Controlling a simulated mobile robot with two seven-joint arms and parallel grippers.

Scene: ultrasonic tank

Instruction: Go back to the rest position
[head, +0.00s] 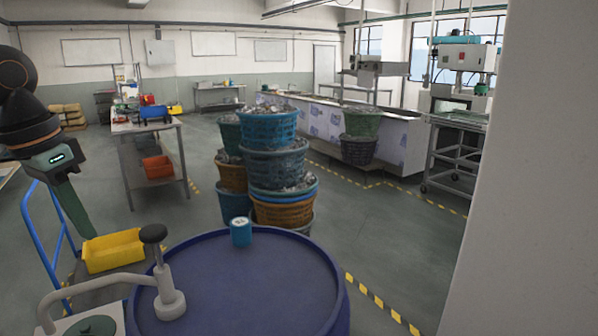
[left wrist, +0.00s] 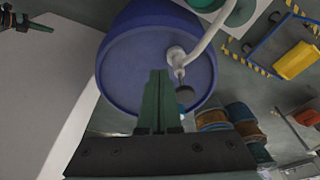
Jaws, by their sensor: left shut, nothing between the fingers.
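My left gripper (head: 88,233) hangs from the arm at the left of the head view, fingers pointing down, left of the blue drum and in front of the yellow bin. In the left wrist view its green fingers (left wrist: 158,72) are together and hold nothing. The blue drum (head: 260,285) stands upright at the front, with a grey pump (head: 170,300) on its lid and a small blue-and-white tin (head: 241,232) at the far rim. A dark part with green, seemingly my right gripper (left wrist: 35,25), shows small at the top left of the left wrist view; its jaws are unclear.
A yellow bin (head: 113,251) is on a blue-railed cart (head: 48,245) at the left. Stacked baskets (head: 274,165) stand behind the drum. A white wall (head: 530,180) closes off the right. Open floor (head: 390,240) lies between the drum and the long tank (head: 400,145).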

